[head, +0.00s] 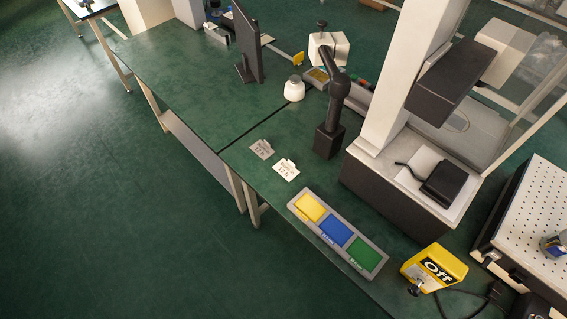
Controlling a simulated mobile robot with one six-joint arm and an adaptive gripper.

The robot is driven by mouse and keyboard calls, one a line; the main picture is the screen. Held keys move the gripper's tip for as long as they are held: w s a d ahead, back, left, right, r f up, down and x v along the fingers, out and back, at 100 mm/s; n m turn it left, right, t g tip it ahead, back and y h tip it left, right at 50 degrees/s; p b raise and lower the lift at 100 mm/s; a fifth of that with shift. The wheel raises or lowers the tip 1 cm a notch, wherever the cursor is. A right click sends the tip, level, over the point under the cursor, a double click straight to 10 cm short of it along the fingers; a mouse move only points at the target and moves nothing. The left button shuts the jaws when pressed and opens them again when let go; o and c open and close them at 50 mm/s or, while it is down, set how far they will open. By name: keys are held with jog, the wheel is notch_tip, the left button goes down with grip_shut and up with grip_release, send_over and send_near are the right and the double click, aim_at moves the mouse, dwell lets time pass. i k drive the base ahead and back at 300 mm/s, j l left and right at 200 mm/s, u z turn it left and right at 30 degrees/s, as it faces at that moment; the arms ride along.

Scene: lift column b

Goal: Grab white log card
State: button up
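The white log card (286,170) lies flat on the dark green bench, with small dark print on it that is too small to read. A similar grey card (262,149) lies just behind it and to its left, close beside it. Nothing covers the white card. My gripper is not in view.
A grey tray (291,207) with yellow, blue and green sections lies in front, to the right. A black post (330,140) stands right of the cards, near a white-columned machine (385,90). A white-topped container (294,89) stands behind. The bench left of the cards is clear.

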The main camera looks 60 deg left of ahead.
aim_at(287, 169)
jog(key=u, duration=2.2)
jog(key=i+j+z, duration=0.15)
jog(key=i+j, duration=0.15)
jog(key=i+j+z, duration=0.1)
jog(key=i+j, duration=0.2)
jog(key=i+j+z, duration=0.15)
jog(key=i+j, duration=0.15)
jog(key=j, duration=0.15)
jog(key=i+j+z, duration=0.15)
jog(key=j, duration=0.25)
jog(key=i+j+z, duration=0.1)
jog(key=i+j, duration=0.25)
jog(key=j, duration=0.05)
